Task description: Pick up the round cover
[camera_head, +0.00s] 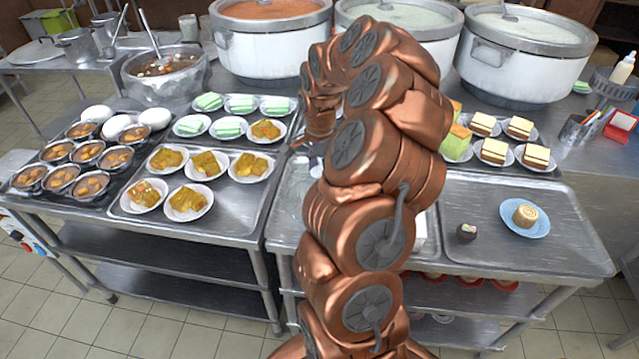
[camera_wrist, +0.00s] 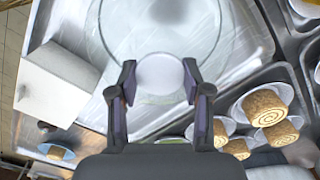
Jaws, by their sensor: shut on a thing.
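The round cover (camera_wrist: 160,28) is a clear, glassy disc or dome with a pale round knob, seen from above in the wrist view. My gripper (camera_wrist: 160,82) has its two fingers on either side of the knob and is shut on it. The cover is over a steel tray surface; whether its rim touches the tray I cannot tell.
A white box (camera_wrist: 58,84) lies left of the cover in the wrist view, with rolled cakes (camera_wrist: 265,107) at right. Large pots (camera_head: 270,50) line the back.

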